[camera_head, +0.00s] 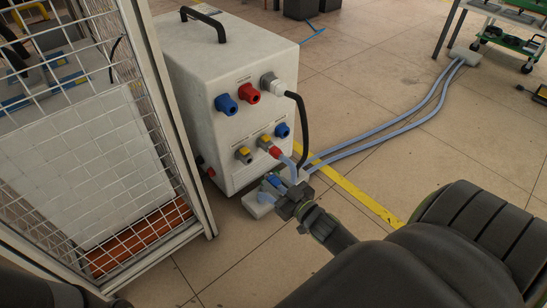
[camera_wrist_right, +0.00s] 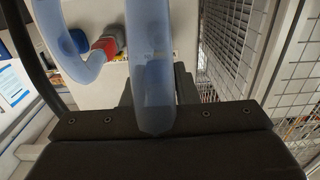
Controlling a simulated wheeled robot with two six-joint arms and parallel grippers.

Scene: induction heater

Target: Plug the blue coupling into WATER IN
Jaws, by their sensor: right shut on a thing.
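The white induction heater unit (camera_head: 207,62) stands on the floor beside the mesh fence. Low on its front are two grey-and-yellow valve ports; the left one (camera_head: 244,155) is empty. The red coupling (camera_head: 276,152) with its hose sits at the right one, and also shows in the wrist view (camera_wrist_right: 108,46). I cannot read the WATER IN label. My right gripper (camera_head: 284,197) is shut on the blue coupling (camera_head: 273,181), low in front of the unit and apart from the ports. Its pale blue hose (camera_wrist_right: 151,70) runs between the fingers in the wrist view. My left gripper is out of view.
A mesh fence (camera_head: 100,140) stands close on the left. Higher on the front are a blue socket (camera_head: 226,104), a red socket (camera_head: 248,92) and a black cable (camera_head: 303,125). Pale hoses (camera_head: 390,128) run across the floor to the back right. Open floor lies right of the unit.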

